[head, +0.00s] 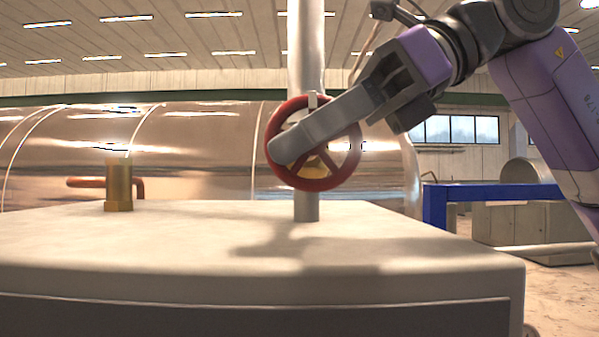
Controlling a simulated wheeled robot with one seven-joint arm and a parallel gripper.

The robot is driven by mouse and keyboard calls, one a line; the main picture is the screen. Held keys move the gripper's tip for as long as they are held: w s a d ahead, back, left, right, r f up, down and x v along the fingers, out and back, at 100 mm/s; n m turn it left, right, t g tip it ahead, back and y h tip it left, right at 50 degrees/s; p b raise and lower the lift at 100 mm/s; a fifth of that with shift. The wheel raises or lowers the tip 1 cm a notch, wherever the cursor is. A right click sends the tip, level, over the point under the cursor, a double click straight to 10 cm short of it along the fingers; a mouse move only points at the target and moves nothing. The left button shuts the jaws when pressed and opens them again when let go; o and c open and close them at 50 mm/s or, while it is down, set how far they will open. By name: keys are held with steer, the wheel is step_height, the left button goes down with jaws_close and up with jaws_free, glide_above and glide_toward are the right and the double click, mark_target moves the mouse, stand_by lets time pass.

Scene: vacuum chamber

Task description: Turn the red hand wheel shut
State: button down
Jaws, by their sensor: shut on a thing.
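The red hand wheel (353,152) stands upright, facing me, on a vertical grey pipe (306,208) that rises from the pale bench top. Its rim and a few lower spokes show. My gripper (284,152) comes in from the upper right and lies across the front of the wheel. Its fingers are shut on the wheel, with the tips at the left part of the rim. The fingers hide the hub and part of the left rim, so the exact contact cannot be seen.
A pale bench top (190,245) fills the foreground. A brass fitting (119,186) stands on it at the left, with a copper pipe (88,182) behind. A large shiny cylinder (205,150) lies behind the bench. A blue frame (480,195) stands at the right.

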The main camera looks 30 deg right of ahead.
steer(key=shift+r, duration=0.1)
stand_by(0.3)
steer(key=c, duration=1.4)
jaws_free()
steer(key=shift+c, duration=0.2)
steer(key=b+v, duration=0.1)
steer(key=v, duration=0.6)
steer(key=shift+s+d, duration=0.25)
steer(key=shift+d, duration=0.15)
